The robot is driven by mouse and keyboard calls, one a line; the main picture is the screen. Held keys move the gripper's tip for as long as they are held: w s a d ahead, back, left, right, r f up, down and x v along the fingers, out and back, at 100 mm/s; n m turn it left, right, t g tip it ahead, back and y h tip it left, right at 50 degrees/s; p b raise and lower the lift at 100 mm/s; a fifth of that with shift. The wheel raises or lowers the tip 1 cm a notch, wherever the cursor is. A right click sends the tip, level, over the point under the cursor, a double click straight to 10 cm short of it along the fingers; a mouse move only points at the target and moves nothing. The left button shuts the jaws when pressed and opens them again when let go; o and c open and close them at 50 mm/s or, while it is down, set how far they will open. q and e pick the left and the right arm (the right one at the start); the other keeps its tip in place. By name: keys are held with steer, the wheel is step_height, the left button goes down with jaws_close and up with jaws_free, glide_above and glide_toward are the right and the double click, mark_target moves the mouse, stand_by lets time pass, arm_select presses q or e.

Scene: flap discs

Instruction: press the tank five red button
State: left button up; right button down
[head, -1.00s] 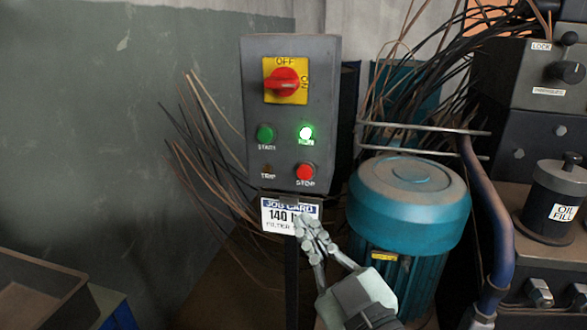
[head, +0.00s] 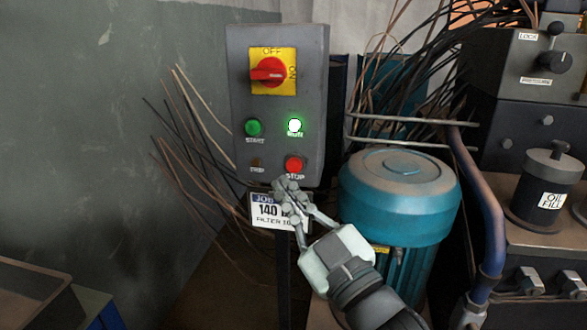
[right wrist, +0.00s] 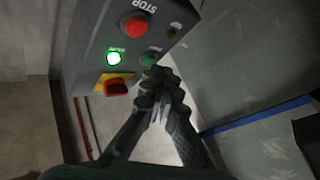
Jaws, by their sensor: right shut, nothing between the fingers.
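The grey control box (head: 275,105) carries a red STOP button (head: 294,166) at its lower right. A green START button (head: 253,128), a lit RUN lamp (head: 295,126) and a dark TRIP lamp (head: 256,164) are beside it. No "tank five" marking is readable. My right gripper (head: 288,188) is shut and empty, its fingertips just below the STOP button in the head view, in front of the job card (head: 268,212). The right wrist view also shows the red button (right wrist: 135,25), apart from the shut fingers (right wrist: 160,75). My left gripper is not in view.
A red rotary switch (head: 268,72) on a yellow plate tops the box. A teal motor (head: 400,190) stands close right of my right gripper. Loose wires (head: 195,150) hang left of the box. A blue pipe (head: 492,220) and an oil-fill pot (head: 546,185) are further right.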

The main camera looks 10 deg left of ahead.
mark_target(294, 165)
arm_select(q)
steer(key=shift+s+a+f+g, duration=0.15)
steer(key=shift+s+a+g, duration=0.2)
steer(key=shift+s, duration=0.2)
arm_select(e)
steer(key=shift+w, duration=2.1)
steer(key=shift+w, duration=0.1)
steer(key=shift+w+p, duration=0.15)
steer(key=shift+p, duration=0.2)
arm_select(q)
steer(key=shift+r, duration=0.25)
arm_select(e)
steer(key=shift+w, duration=0.2)
